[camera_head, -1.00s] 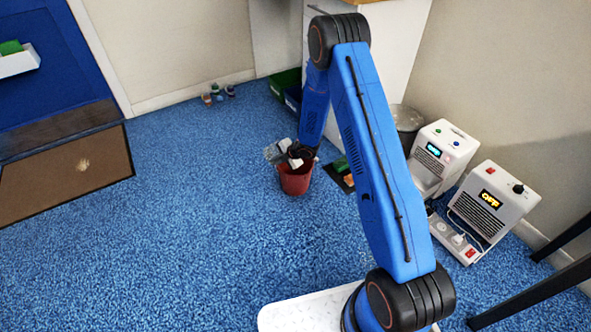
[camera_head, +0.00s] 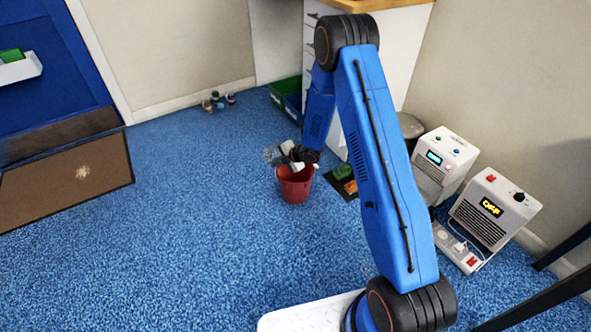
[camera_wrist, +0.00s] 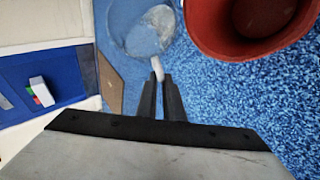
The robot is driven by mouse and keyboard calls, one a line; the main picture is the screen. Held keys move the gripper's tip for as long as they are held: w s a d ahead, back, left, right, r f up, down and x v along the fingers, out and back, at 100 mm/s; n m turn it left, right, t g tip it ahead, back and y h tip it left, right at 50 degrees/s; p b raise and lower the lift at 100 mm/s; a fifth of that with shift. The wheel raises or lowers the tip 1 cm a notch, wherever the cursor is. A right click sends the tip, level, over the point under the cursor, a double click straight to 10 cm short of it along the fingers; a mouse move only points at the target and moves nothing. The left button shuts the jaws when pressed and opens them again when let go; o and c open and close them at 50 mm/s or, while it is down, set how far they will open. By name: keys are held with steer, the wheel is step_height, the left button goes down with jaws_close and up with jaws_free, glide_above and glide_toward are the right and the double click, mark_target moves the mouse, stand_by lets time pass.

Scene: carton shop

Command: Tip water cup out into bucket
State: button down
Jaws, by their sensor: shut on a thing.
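My gripper (camera_wrist: 162,88) is shut on the thin pale handle of a clear, see-through cup (camera_wrist: 146,32). In the head view the cup (camera_head: 276,154) shows as a greyish shape left of my gripper (camera_head: 297,160), above the back left of the bucket's rim. The cup looks tilted; I cannot tell how much water is in it. The red bucket (camera_head: 295,188) stands upright on the floor just below. In the wrist view the bucket (camera_wrist: 212,35) is at the upper right, its open mouth beside the cup.
Green and blue bins (camera_head: 285,92) stand behind the bucket by a white drawer unit (camera_head: 393,55). A dark tray (camera_head: 343,182) lies right of the bucket. Two white appliances (camera_head: 495,207) and a power strip (camera_head: 455,248) stand at the right. The blue carpet left of the bucket is clear.

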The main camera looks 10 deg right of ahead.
step_height(320, 180, up, 15)
steer(key=s+t+y+b, duration=0.1)
steer(key=s+y+b, duration=0.1)
steer(key=b, duration=0.3)
steer(key=shift+d+t, duration=0.2)
steer(key=shift+t, duration=0.2)
stand_by(1.7)
steer(key=shift+s+d+f, duration=0.1)
steer(key=shift+d, duration=0.05)
steer(key=shift+w+d, duration=0.1)
steer(key=shift+w, duration=0.15)
stand_by(0.7)
steer(key=shift+d, duration=0.1)
stand_by(0.5)
steer(key=shift+w+r+m+t, duration=0.2)
steer(key=shift+m+t, duration=0.1)
steer(key=shift+t, duration=0.1)
steer(key=shift+w+r, duration=0.1)
steer(key=shift+w, duration=0.1)
steer(key=shift+w+a+r+m+t, duration=0.1)
steer(key=shift+w+a+m+t, duration=0.15)
steer(key=shift+a+m+t, duration=0.2)
